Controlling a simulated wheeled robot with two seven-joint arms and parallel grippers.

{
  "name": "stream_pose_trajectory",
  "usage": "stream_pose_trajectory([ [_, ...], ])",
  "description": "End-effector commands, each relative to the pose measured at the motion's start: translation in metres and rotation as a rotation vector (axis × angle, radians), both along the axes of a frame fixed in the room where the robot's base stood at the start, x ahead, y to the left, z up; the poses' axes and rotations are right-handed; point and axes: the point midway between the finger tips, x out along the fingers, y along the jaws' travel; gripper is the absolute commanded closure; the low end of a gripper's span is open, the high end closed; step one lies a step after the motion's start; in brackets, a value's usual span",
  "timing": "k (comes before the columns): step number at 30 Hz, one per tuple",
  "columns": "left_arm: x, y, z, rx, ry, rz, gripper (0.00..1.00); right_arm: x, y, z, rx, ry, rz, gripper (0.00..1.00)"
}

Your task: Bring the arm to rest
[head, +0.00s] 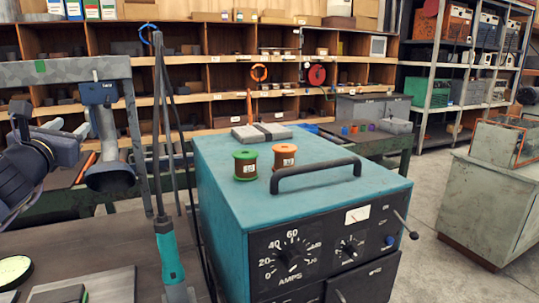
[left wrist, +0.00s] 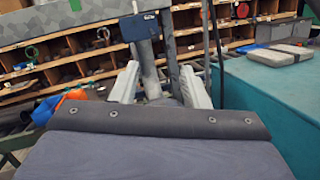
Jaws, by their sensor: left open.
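My left gripper (head: 66,130) is at the left edge of the head view, its dark body partly cut off. In the left wrist view its two pale fingers (left wrist: 160,88) stand wide apart with nothing clamped between them. A grey flanged pipe (head: 108,150) hangs below a blue block (head: 98,92) on a grey overhead beam. The pipe also shows beyond the fingers in the left wrist view (left wrist: 150,72). I cannot tell the exact gap from fingers to pipe. My right gripper is not in view.
A teal welding machine (head: 225,195) with a black handle stands in the middle, two spools on top. A dark bench (head: 110,240) lies below my arm. Shelves line the back; open floor is at right.

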Motion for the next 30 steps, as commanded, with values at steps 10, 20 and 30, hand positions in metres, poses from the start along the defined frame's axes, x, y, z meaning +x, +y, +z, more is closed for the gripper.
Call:
stream_pose_trajectory([
  [10,-0.016,-0.056,-0.009,0.327,0.092,-0.120,0.59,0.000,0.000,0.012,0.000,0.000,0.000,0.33],
  [20,-0.062,-0.153,-0.059,0.914,0.226,-0.388,0.59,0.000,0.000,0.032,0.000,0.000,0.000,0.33],
  [30,-0.199,-0.257,-0.212,1.882,0.325,-0.987,0.59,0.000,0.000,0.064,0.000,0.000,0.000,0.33],
])
